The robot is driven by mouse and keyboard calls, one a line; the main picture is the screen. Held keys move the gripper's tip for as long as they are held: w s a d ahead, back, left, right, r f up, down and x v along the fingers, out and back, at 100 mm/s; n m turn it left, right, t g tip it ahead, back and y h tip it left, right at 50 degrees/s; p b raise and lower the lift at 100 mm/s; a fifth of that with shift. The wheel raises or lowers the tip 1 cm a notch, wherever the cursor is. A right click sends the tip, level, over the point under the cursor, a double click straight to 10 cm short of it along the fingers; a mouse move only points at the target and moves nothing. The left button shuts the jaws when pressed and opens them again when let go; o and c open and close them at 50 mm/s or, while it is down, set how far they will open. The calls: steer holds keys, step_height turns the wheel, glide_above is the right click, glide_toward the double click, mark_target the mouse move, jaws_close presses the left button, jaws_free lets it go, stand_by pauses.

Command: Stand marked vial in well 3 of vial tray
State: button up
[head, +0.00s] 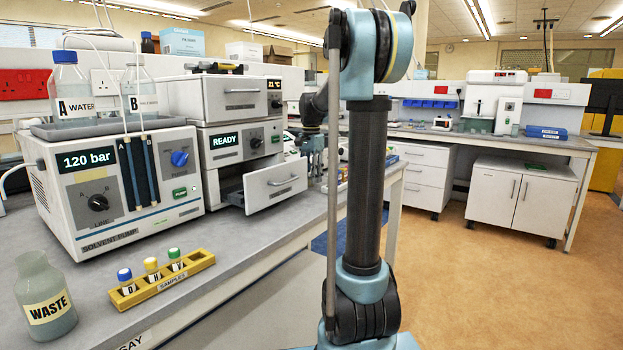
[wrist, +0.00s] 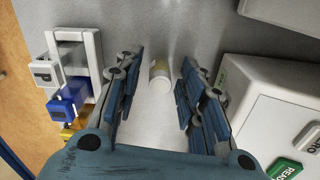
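In the wrist view, my gripper (wrist: 162,56) is open, with a blue-padded finger on each side of a small pale vial (wrist: 160,77). Gaps show between the vial and both fingers. The vial is on the grey bench top; no mark is readable on it. In the head view, my arm's column hides much of the area around my gripper, and I cannot make out this vial. An open drawer (head: 276,186) sticks out from the READY unit (head: 238,142); its inside is largely hidden, so I see no vial tray or numbered wells.
A yellow SAMPLES rack (head: 172,285) holds vials with blue, yellow and green caps. A WASTE bottle (head: 45,300) and a solvent pump (head: 115,185) stand nearby. In the wrist view, a white holder (wrist: 75,50) with a blue part is left, and a white housing (wrist: 265,105) is right.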

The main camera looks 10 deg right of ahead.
step_height(320, 180, up, 11)
steer(key=shift+r, duration=0.15)
steer(key=shift+o, duration=0.7)
steer(key=shift+r, duration=0.35)
step_height(320, 180, up, 6)
steer(key=w+a+n+g+h, duration=0.1)
steer(key=w+a+n, duration=0.1)
steer(key=n, duration=1.8)
steer(key=shift+s+d+f, duration=0.3)
steer(key=shift+f, duration=2.5)
steer(key=shift+s+d+f, duration=0.3)
steer(key=shift+d+f, duration=0.05)
steer(key=shift+f, duration=2.45)
steer(key=shift+s+d+f, duration=0.3)
steer(key=shift+f, duration=2.5)
steer(key=c, duration=0.9)
